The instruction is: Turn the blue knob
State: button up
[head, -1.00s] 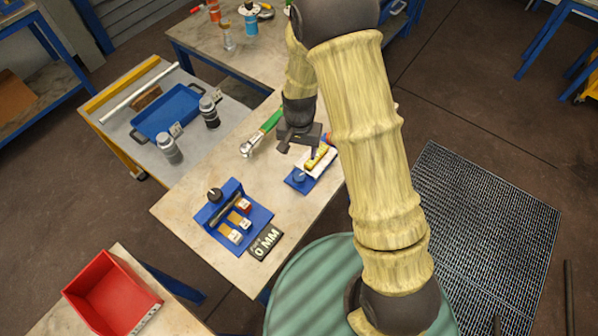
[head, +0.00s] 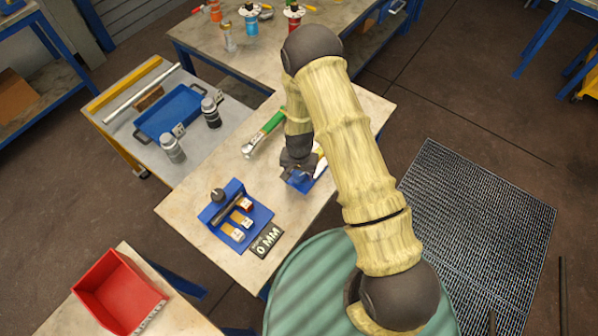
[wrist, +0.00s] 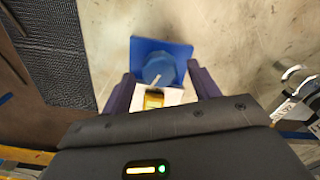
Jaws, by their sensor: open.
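The blue knob (wrist: 158,70) shows in the wrist view as a round blue piece with a pale pointer line, on a blue base plate (wrist: 182,50). A white block with a yellow part (wrist: 153,99) sits on the near side of the knob. My gripper (wrist: 160,76) is open, with one dark finger to each side of the knob and white block. I cannot tell whether either finger touches the knob. In the head view my gripper (head: 298,172) is over the blue base plate (head: 304,185) and hides the knob.
A wrench with a green handle (head: 264,133) lies behind my gripper. A blue fixture with tagged pieces (head: 235,212) and a black "0 MM" sign (head: 265,240) stand to the left. A red bin (head: 117,292) is at lower left. Bare table surface lies between the fixture and my gripper.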

jog(key=shift+f, duration=0.5)
jog(key=c, duration=1)
jog(key=shift+o, duration=0.2)
jog(key=shift+f+n+b, duration=0.1)
jog(key=shift+n+b, duration=0.5)
jog(key=shift+b, duration=0.05)
jog(key=o, duration=1)
jog(key=shift+c, duration=0.2)
